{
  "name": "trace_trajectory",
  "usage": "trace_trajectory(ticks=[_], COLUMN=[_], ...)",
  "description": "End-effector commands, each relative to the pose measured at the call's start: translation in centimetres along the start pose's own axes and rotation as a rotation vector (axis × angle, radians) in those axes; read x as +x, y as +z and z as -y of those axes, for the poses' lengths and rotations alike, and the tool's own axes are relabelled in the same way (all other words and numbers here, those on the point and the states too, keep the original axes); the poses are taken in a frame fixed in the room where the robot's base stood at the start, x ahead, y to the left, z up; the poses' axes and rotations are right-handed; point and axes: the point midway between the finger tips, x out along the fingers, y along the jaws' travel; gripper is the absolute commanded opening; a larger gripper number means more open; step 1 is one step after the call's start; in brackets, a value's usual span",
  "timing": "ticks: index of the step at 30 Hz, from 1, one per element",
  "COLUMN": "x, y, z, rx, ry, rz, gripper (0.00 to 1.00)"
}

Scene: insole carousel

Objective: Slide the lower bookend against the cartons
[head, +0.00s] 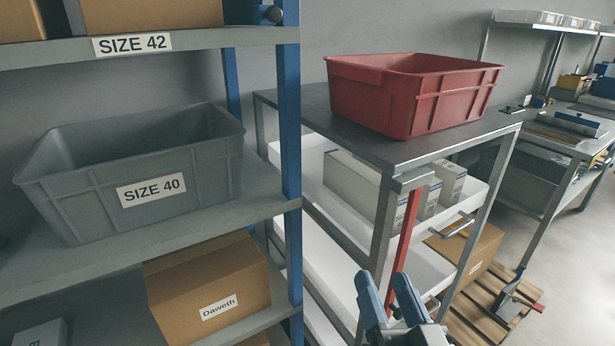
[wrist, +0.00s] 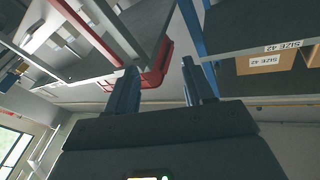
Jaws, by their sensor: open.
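White cartons with blue markings (head: 352,188) stand in the upper white tray (head: 330,215) of the cart under the dark worktop; more cartons (head: 445,182) stand right of the front post. A red slanted strip (head: 405,238) runs down beside that post, and a red strip also shows in the wrist view (wrist: 75,22); I cannot tell whether it is a bookend. No bookend is clearly visible in the lower white tray (head: 310,285), which is partly hidden. My gripper (head: 384,284) is open and empty in front of the cart, pointing up; its fingers also show in the wrist view (wrist: 157,72).
A red bin (head: 415,95) stands on the cart's worktop (head: 350,125). A blue-posted shelf at left holds a grey SIZE 40 bin (head: 130,170) and a Daweth box (head: 205,285). A wooden pallet (head: 480,315) lies at right. Clear floor (head: 575,250) shows beyond.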

Motion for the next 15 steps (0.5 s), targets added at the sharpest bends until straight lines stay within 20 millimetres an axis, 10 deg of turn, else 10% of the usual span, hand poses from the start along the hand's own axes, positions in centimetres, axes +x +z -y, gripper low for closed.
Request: trace_trajectory(ticks=[15], x=[19.1], y=[-13.2], z=[9.6], rx=[-0.097], ry=[-0.294], rz=[-0.131], gripper=[0.52])
